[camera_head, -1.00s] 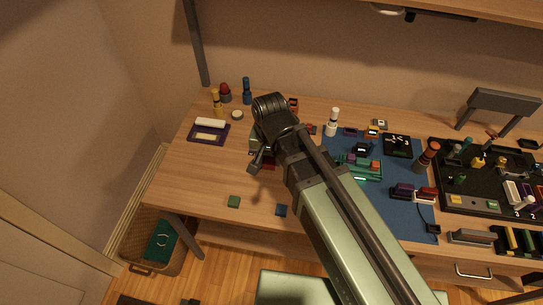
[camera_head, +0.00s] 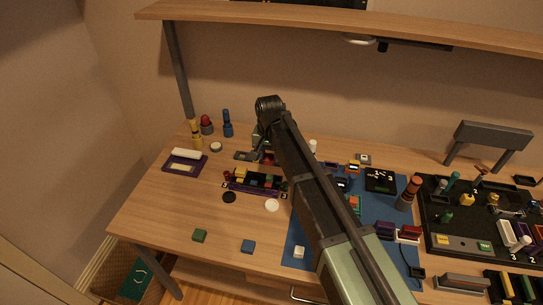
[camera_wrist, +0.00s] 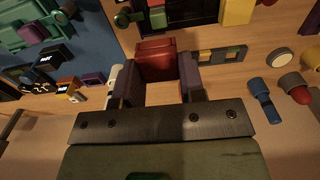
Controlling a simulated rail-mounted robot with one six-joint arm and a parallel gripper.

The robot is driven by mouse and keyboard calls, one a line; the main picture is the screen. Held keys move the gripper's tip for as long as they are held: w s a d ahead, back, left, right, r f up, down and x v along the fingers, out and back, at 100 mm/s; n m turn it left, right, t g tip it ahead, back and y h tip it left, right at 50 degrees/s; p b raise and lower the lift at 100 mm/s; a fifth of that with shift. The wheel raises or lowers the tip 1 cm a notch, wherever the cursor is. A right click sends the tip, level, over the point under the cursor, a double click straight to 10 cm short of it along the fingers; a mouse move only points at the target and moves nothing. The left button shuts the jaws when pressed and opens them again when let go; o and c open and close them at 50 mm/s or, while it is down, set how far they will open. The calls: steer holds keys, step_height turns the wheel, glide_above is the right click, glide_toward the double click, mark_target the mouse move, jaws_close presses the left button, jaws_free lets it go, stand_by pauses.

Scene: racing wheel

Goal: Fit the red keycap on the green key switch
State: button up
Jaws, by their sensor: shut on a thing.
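My gripper (camera_wrist: 158,72) is shut on the red keycap (camera_wrist: 155,58), a dark red block between its two fingers in the wrist view. In the head view, my gripper (camera_head: 264,146) is over the back left part of the table, mostly hidden by my arm. A purple-edged board (camera_head: 236,186) with yellow, green and dark blocks lies just in front of it.
A purple tray (camera_head: 171,168) and several bottle-like items stand left. A blue mat (camera_head: 299,229) and a crowded black tray (camera_head: 433,219) are right. A shelf (camera_head: 300,28) hangs above.

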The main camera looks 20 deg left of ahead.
mark_target(270, 175)
steer(key=shift+f+b, duration=2.75)
steer(key=shift+f, duration=0.15)
steer(key=shift+f, duration=0.15)
steer(key=shift+f+b, duration=0.35)
steer(key=shift+b, duration=0.15)
steer(key=shift+f+b, duration=0.7)
steer(key=o, duration=1)
steer(key=shift+r, duration=0.1)
step_height(270, 175, up, 11)
steer(key=p, duration=1.1)
